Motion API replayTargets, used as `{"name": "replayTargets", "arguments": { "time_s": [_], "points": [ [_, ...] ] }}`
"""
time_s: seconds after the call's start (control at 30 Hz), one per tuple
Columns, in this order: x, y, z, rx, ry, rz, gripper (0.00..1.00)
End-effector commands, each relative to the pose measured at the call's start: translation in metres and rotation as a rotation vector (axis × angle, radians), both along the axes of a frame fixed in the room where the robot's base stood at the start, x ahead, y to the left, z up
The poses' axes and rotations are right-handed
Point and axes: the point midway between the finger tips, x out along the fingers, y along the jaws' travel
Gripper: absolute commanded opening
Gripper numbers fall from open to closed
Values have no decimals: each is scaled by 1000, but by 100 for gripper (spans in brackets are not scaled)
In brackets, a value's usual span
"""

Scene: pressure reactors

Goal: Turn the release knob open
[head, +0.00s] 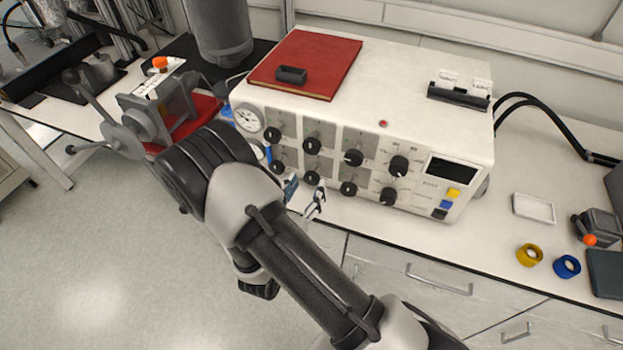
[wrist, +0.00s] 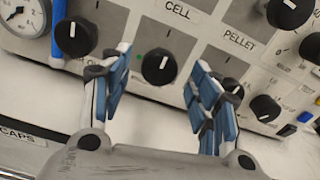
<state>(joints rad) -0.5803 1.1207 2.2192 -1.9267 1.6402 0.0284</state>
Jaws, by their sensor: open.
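The control box (head: 440,75) has a front panel with two rows of black knobs. My gripper (head: 304,196) is in front of the lower row, with its blue-padded fingers spread. In the wrist view, a black knob (wrist: 159,66) with a white pointer line shows between and beyond the fingertips, under the label CELL. A gap seems to remain between fingers and knob. That knob also shows in the head view (head: 311,178). I cannot read which knob is marked release. My gripper (wrist: 160,85) is open and empty.
Neighbouring knobs sit left (wrist: 75,37) and right (wrist: 265,107) of the fingers. A gauge (head: 248,118) is at the panel's left. A red book (head: 325,55) lies on the box. Yellow (head: 529,255) and blue (head: 567,266) rings lie on the bench at right.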

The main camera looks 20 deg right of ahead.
Motion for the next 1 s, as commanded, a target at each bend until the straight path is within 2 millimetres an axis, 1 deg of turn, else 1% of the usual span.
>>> {"name": "replayTargets", "arguments": {
  "time_s": [0.03,0.1,0.3,0.63,1.0],
  "points": [
    [7,-7,0,0,-3,-6,56],
    [16,-13,0,1,-3,-5,56],
    [31,-23,0,1,-1,-1,56],
    [34,-24,0,0,0,0,56],
    [34,-24,0,0,0,0,32]
  ]
}}
